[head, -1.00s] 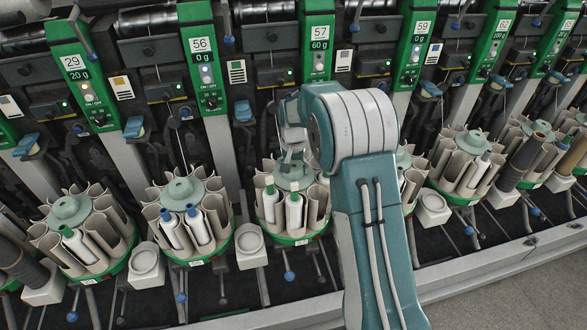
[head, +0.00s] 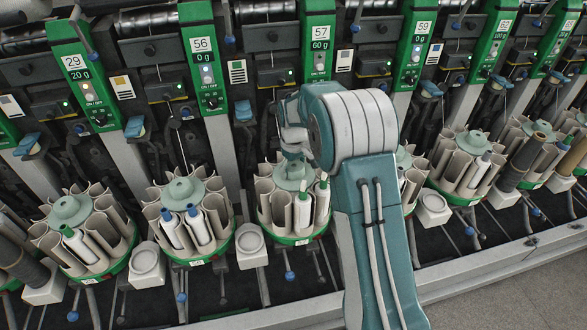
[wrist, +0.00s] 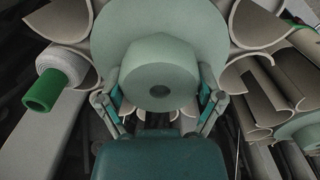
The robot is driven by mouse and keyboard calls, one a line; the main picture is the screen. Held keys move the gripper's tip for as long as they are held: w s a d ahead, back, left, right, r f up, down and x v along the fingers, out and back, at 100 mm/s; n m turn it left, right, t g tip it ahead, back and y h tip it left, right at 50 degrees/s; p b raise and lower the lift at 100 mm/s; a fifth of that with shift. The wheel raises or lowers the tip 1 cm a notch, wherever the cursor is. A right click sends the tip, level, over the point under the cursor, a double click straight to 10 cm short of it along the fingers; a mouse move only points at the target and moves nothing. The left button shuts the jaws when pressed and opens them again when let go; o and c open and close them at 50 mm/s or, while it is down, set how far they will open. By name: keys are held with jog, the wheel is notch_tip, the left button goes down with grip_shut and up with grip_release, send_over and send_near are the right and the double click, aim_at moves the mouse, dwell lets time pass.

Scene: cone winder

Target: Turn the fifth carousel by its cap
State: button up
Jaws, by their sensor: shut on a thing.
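The carousel under my gripper (head: 294,158) stands below the head with label 57 and has pale tube pockets (head: 280,212) around a green-grey cap (head: 290,182). My gripper is shut on the raised knob of this cap. In the wrist view the knob (wrist: 160,72) sits between the two fingers of my gripper (wrist: 160,108), one on each side. Two white bobbins with green tips, the left bobbin (head: 302,213) and the right bobbin (head: 322,202), stand at the carousel's front right.
Other carousels stand close on the left, one with blue-tipped bobbins (head: 195,225) and one with a green-tipped bobbin (head: 75,243). More stand at the right (head: 465,165). A white cup holder (head: 250,243) sits just left of the gripped carousel. Bare floor (head: 500,285) lies beyond the front rail.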

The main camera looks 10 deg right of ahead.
jog(key=shift+f+n, duration=0.1)
jog(key=shift+n, duration=1.2)
jog(key=o, duration=1.1)
jog(key=shift+c, duration=0.2)
notch_tip(320, 180, up, 12)
